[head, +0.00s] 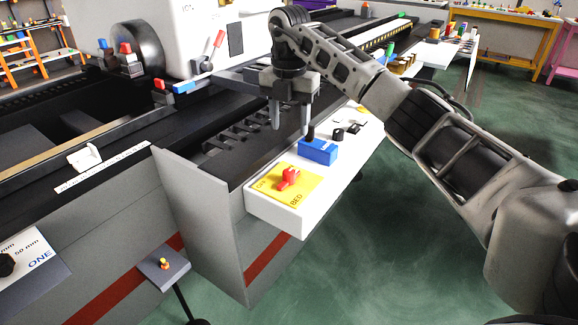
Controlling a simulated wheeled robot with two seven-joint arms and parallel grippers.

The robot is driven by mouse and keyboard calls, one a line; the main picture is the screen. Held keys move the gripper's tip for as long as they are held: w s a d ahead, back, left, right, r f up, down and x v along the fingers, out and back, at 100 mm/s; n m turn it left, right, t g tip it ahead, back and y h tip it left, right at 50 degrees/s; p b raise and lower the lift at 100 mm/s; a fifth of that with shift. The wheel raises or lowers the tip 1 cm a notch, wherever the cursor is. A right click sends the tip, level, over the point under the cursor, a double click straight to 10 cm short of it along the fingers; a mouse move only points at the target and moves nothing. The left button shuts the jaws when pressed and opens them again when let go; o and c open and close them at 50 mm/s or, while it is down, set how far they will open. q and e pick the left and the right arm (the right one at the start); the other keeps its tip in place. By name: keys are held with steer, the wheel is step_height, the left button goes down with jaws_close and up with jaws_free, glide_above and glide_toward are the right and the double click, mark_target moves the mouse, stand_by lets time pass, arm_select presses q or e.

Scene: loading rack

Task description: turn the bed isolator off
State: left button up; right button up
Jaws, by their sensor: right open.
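The bed isolator is a red rotary handle (287,179) on a yellow plate (309,184) marked "BED". It sits at the near end of a white control panel (262,205). Another small word on the plate's left corner is too small to read surely. My right gripper (290,130) points down with its two fingers apart and empty. In the picture it shows above the handle, by the far side of a blue box, apart from the red handle. My left gripper is not in view.
The blue box (318,151) with a black lever stands on the panel just beyond the isolator. Black knobs (346,132) sit farther along. A grey upright plate (200,215) borders the panel's left. A small grey pedal-like platform (164,267) stands lower left. Green floor is clear at right.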

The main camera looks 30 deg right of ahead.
mark_target(289, 171)
step_height(289, 171, down, 12)
steer(key=shift+f, duration=0.1)
stand_by(0.4)
steer(key=c, duration=1)
steer(key=shift+o, duration=0.2)
